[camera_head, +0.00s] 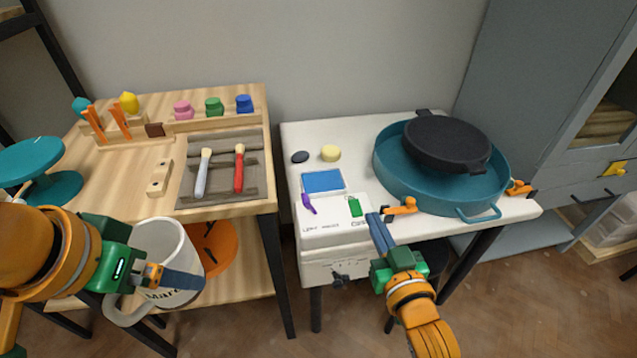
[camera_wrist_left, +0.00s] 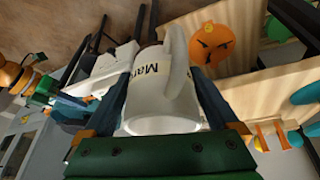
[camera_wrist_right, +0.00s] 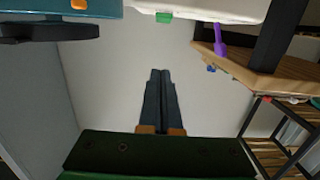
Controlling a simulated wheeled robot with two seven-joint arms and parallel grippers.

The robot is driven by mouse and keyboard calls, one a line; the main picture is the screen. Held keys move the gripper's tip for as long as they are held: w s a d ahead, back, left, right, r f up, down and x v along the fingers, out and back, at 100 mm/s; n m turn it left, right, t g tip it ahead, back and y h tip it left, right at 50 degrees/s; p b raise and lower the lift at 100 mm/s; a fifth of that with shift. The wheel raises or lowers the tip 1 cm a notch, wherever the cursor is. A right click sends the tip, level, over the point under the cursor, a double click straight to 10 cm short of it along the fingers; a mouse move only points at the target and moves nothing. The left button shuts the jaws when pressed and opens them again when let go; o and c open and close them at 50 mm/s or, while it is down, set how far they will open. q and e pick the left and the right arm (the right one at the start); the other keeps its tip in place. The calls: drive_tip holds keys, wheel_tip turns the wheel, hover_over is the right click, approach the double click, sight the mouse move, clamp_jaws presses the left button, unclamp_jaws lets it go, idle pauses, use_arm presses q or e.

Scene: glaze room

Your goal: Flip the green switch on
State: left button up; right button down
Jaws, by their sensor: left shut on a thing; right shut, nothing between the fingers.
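The green switch (camera_head: 355,207) is on the white table's near part, right of a purple switch (camera_head: 308,204). Its on or off position is too small to tell. The green switch also shows at the top of the right wrist view (camera_wrist_right: 164,17), with the purple one (camera_wrist_right: 219,40) to its right. My right gripper (camera_head: 374,218) is shut and empty, its fingertips just right of the green switch; contact cannot be told. My left gripper (camera_head: 178,278) is shut on a white mug (camera_head: 166,250) with writing on it, which fills the left wrist view (camera_wrist_left: 165,95).
A teal basin (camera_head: 400,190) holding a dark pan (camera_head: 445,143) takes the table's right side. An orange-handled fitting (camera_head: 403,207) is close to my right gripper. A blue pad (camera_head: 323,181) lies behind the switches. A wooden workbench (camera_head: 240,208) with brushes stands left, across a gap.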

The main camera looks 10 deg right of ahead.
use_arm(q)
drive_tip(key=shift+s+d+r, duration=0.2)
drive_tip(key=shift+s+d, duration=0.15)
drive_tip(key=shift+s, duration=0.15)
drive_tip(key=shift+w+f, duration=0.15)
drive_tip(key=shift+f, duration=0.15)
use_arm(e)
hover_over(358, 209)
drive_tip(key=s, duration=0.2)
drive_tip(key=shift+w+f, duration=0.25)
drive_tip(key=shift+f, duration=0.15)
use_arm(q)
drive_tip(key=shift+a+f+b, duration=0.1)
drive_tip(key=shift+f+b, duration=0.55)
drive_tip(key=shift+b, duration=0.25)
use_arm(e)
drive_tip(key=f, duration=0.2)
drive_tip(key=w+f, duration=0.1)
drive_tip(key=f, duration=0.1)
drive_tip(key=shift+w, duration=0.2)
